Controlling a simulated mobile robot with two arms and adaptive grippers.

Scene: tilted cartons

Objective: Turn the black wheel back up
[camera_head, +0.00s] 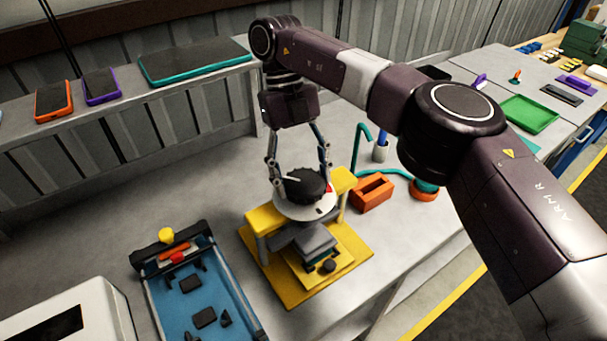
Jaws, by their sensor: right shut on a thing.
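The black wheel (306,183) sits on a pale round disc (311,208) on top of a yellow press-like stand (262,221). A small red mark shows at the wheel's right edge. My right gripper (302,182) reaches down from above and is shut on the black wheel, with a finger on each side of it. Under the wheel, the stand holds dark grey blocks (306,241) above its yellow base plate (345,262). My left gripper is not in view.
A blue tray (228,293) with black parts lies left of the stand. An orange block (372,194) and a teal hose (396,173) lie to the right. A white box (95,300) is at front left. A raised shelf (130,84) holds framed panels at the back.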

